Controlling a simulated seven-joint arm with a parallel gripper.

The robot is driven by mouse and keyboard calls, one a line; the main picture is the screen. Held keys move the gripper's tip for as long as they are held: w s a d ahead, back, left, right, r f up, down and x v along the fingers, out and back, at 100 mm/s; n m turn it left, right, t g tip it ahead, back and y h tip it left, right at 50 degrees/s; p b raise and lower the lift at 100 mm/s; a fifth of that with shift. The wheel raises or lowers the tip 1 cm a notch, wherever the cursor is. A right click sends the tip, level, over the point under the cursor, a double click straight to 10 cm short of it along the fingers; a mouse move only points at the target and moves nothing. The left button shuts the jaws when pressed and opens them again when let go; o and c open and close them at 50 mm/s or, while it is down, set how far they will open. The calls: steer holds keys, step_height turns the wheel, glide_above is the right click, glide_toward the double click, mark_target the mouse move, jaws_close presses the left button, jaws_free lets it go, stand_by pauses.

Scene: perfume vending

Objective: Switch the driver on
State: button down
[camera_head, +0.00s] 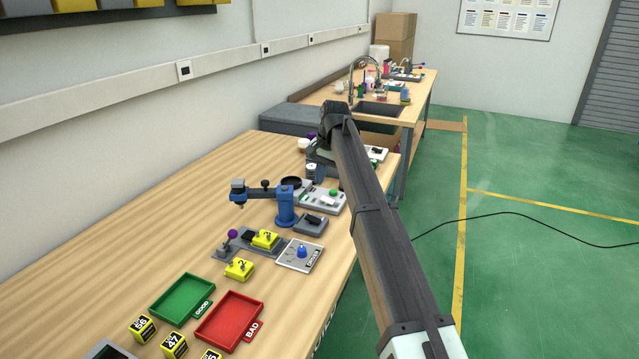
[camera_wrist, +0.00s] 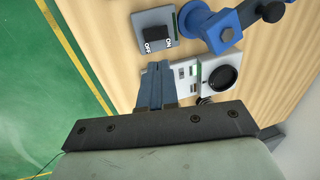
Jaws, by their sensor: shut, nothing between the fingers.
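A grey switch box (camera_wrist: 170,28) with a black rocker between the labels OFF and ON lies on the table in the wrist view. It stands beside a blue stand (camera_wrist: 222,32) with a dark arm. In the head view the switch box (camera_head: 312,226) sits at the foot of the blue stand (camera_head: 285,206), near the table's right edge. My gripper (camera_wrist: 158,68) is shut and empty. In the wrist view its fingertips appear just below the switch box; I cannot tell their height above it. In the head view my arm largely hides the gripper.
A white-grey panel (camera_wrist: 217,72) with a black round part is right of my fingers. A white plate with a blue knob (camera_head: 301,252), yellow blocks (camera_head: 239,268), a green tray (camera_head: 157,309) and a red tray (camera_head: 207,334) lie nearer. The table's left side is clear.

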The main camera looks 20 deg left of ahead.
mark_target(308, 217)
steer(key=shift+a+r, duration=0.1)
steer(key=shift+a, duration=0.3)
steer(key=x, duration=1.4)
steer(key=shift+a+f, duration=0.15)
steer(key=shift+f, duration=0.2)
